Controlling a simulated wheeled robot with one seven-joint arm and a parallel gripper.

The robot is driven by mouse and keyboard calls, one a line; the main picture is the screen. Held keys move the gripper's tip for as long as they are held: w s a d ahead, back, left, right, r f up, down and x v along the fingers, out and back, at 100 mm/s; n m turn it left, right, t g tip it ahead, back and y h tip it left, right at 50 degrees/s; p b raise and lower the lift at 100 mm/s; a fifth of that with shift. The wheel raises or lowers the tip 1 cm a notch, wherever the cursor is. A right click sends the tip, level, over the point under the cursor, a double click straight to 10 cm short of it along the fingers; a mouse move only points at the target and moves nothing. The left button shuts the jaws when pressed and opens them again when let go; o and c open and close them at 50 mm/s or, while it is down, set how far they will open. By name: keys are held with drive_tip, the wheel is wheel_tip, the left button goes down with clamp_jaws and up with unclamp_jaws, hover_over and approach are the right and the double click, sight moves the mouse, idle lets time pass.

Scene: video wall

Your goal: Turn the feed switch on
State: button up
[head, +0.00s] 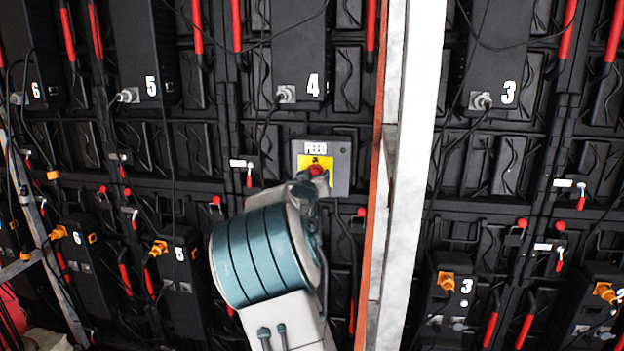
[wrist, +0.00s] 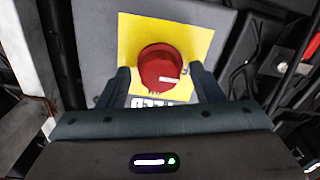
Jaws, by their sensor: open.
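The feed switch is a round red knob (wrist: 160,66) on a yellow plate (wrist: 196,43), mounted on a grey box (wrist: 97,35) labelled FEED. A short white mark lies nearly level across the knob's lower right in the wrist view. The knob (head: 317,170) also shows in the head view, partly covered by my arm. My gripper (wrist: 159,71) is open, with one finger on each side of the knob. Small gaps show between the fingers and the knob, and I cannot tell how deep the fingertips reach. The label is upside down and partly covered in the wrist view.
A white and orange upright post (head: 405,170) stands just right of the box. Black wall panels with hanging cables, red handles and numbered black units, such as unit 4 (head: 300,45), surround it.

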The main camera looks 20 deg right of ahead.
drive_tip(key=c, duration=1)
drive_tip(key=shift+f+m, duration=0.1)
drive_tip(key=shift+m, duration=0.2)
drive_tip(key=m+b, duration=0.9)
drive_tip(key=m, duration=0.8)
drive_tip(key=shift+a, duration=0.15)
drive_tip(key=shift+m, duration=0.3)
